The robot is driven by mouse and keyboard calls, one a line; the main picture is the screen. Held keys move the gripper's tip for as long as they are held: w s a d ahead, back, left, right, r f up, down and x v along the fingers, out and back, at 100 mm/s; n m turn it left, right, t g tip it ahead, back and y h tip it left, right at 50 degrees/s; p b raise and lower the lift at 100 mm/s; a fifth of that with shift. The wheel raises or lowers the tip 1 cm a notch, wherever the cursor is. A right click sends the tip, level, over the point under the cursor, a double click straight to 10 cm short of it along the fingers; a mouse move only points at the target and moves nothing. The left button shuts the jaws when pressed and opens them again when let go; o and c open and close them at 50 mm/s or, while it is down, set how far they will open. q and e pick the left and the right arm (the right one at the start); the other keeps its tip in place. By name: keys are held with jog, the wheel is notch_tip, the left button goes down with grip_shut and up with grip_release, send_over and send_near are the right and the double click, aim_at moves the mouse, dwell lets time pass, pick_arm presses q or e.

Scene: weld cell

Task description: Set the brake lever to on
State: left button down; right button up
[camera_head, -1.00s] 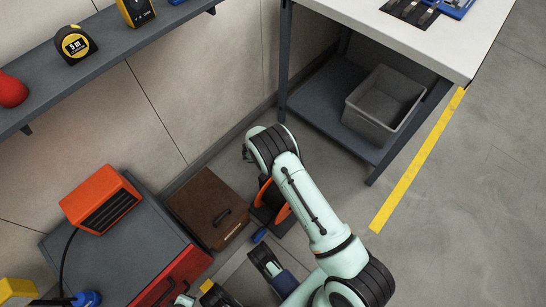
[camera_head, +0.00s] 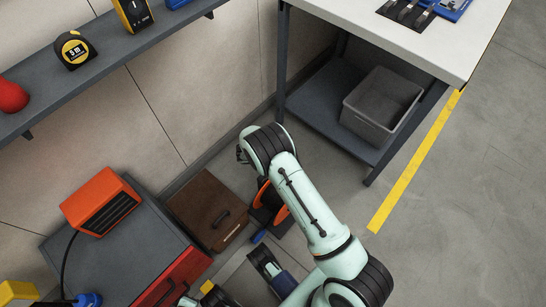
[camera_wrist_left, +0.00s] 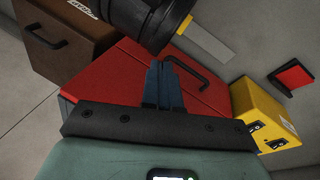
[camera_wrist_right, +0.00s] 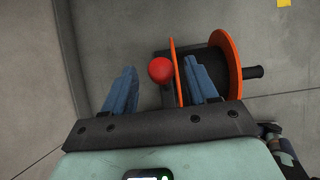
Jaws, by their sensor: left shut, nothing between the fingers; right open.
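A red ball knob (camera_wrist_right: 160,70) on a dark lever stem (camera_wrist_right: 168,97) stands beside a reel with orange flanges (camera_wrist_right: 224,62). I take this knob and stem for the brake lever. My right gripper (camera_wrist_right: 162,88) is open, with its blue fingers on either side of the knob and stem. In the head view the reel (camera_head: 281,205) is partly behind my right arm, and the knob is hidden. My left gripper (camera_wrist_left: 163,83) is shut and empty above a red cabinet front.
A brown case (camera_head: 208,209) stands on the floor left of the reel. A grey cabinet with a red front (camera_head: 180,280) carries an orange heater (camera_head: 101,201). A workbench (camera_head: 430,48) holds a grey bin (camera_head: 382,104) on its lower shelf. Floor right of the yellow line is clear.

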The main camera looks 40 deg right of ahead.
pick_arm(q)
jog(key=shift+g+h, duration=0.3)
jog(key=shift+g, duration=0.3)
jog(key=s+r, duration=0.1)
jog(key=s+d+r+p, duration=0.1)
jog(key=s+d+p, duration=0.1)
jog(key=s, duration=0.1)
jog(key=shift+r, duration=0.4)
pick_arm(e)
jog(key=v, duration=0.9)
jog(key=shift+r, duration=0.3)
jog(key=shift+a, duration=0.2)
